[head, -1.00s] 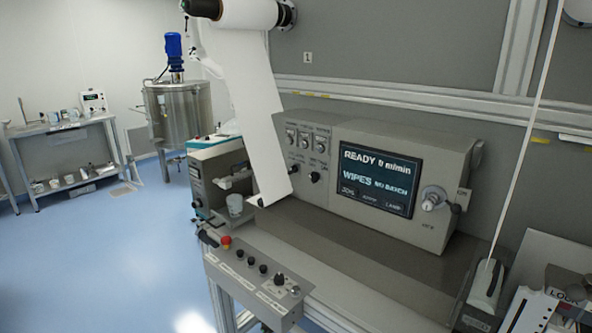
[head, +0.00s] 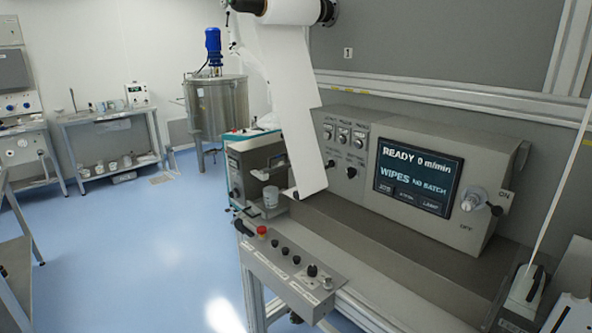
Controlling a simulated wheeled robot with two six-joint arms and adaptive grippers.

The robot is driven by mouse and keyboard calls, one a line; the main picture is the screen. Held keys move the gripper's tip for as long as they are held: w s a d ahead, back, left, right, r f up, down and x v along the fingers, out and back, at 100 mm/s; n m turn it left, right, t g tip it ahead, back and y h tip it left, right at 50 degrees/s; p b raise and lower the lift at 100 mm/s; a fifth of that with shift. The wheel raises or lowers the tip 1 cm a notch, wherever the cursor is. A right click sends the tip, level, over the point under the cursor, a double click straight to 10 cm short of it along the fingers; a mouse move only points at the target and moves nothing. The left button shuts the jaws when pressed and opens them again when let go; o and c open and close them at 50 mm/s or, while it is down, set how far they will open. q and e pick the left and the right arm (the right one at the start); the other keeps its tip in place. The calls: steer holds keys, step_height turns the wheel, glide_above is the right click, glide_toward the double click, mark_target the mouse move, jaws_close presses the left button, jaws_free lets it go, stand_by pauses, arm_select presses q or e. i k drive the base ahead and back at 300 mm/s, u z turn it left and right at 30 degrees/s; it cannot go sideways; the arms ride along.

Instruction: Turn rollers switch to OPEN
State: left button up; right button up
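The converter has several knobs and switches, and I cannot read which is the rollers switch. The low front control box (head: 290,276) carries a red button (head: 262,230), several small black knobs and a larger black knob (head: 312,270). The upright grey panel has a row of small dials (head: 343,134) with dark knobs below, including one knob (head: 351,172). A silver rotary switch (head: 472,199) with ON and OFF marks sits right of the screen (head: 418,178), which reads READY 0 m/min, WIPES NO BATCH. Neither gripper is in view.
A white web (head: 295,105) hangs from the roll above to the machine. A steel tank (head: 217,110) and a side table (head: 110,117) stand behind. The blue floor (head: 130,250) at left is mostly open.

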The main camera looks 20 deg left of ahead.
mark_target(331, 164)
steer(key=u, duration=0.2)
steer(key=k, duration=0.4)
steer(key=u, duration=1.05)
steer(key=i, duration=0.9)
steer(key=z, duration=0.25)
